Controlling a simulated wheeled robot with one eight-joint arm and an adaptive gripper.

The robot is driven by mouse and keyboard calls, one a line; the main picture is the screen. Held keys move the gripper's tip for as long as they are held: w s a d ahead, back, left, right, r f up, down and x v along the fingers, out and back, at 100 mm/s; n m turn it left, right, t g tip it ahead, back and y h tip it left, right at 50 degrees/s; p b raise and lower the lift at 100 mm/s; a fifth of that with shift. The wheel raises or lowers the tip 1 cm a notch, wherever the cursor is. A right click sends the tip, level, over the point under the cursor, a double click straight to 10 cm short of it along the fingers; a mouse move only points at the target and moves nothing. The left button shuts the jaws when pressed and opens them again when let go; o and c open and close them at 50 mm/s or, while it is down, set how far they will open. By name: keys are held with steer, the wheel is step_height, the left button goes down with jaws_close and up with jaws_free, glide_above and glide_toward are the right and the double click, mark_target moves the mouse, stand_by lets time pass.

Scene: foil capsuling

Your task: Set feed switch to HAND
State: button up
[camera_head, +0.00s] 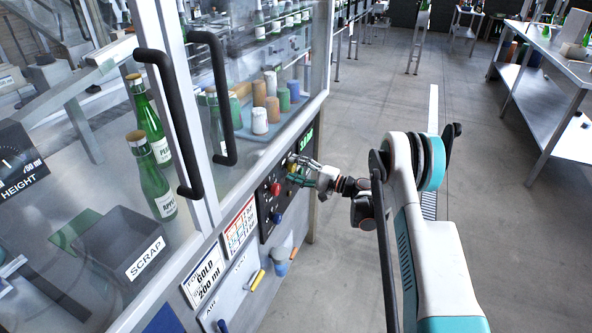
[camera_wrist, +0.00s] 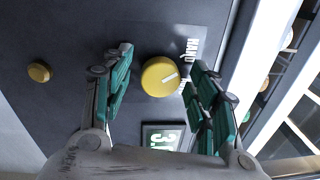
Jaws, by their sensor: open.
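The feed switch is a round yellow knob (camera_wrist: 160,77) on the dark control panel (camera_wrist: 75,30). In the wrist view a white pointer mark on its face runs toward the right, slightly upward. A label reading HAND (camera_wrist: 193,46), turned sideways, stands right of it; my right finger covers other lettering there. My gripper (camera_wrist: 161,66) is open, with one green-padded finger on each side of the knob and a visible gap on both sides. I cannot tell how deep the fingertips reach. In the head view my gripper (camera_head: 300,171) is at the panel's upper part and hides most of the knob.
A smaller yellow knob (camera_wrist: 39,72) is at left in the wrist view, and a green-lit display (camera_wrist: 162,138) is below the switch. A red button (camera_head: 275,188) and blue knob (camera_head: 277,218) share the panel. Black door handles (camera_head: 170,115) protrude nearby.

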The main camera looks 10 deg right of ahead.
steer(key=r+v, duration=0.1)
steer(key=v, duration=1.1)
steer(key=shift+f, duration=0.45)
steer(key=shift+r, duration=0.1)
steer(key=a+r+n+g+h, duration=0.1)
steer(key=a+r+h, duration=0.15)
steer(key=r, duration=0.35)
steer(key=a+r+n+g+h, duration=0.1)
steer(key=a+r+g, duration=0.1)
steer(key=a+r, duration=0.25)
steer(key=s+a+r+n+g+h, duration=0.15)
steer(key=s+a+r+h, duration=0.25)
steer(key=s+r, duration=0.55)
steer(key=s+r+n+h+p, duration=0.1)
steer(key=s+r+n+h, duration=0.1)
steer(key=s, duration=0.5)
steer(key=s+r+n+h, duration=0.2)
steer(key=s+r, duration=0.1)
steer(key=s, duration=0.5)
steer(key=s+d+f+n+h, duration=0.1)
steer(key=s, duration=0.6)
steer(key=s+d+f+n+h+b, duration=0.1)
steer(key=s+f+h, duration=0.1)
steer(key=s, duration=0.6)
steer(key=shift+s+f, duration=0.25)
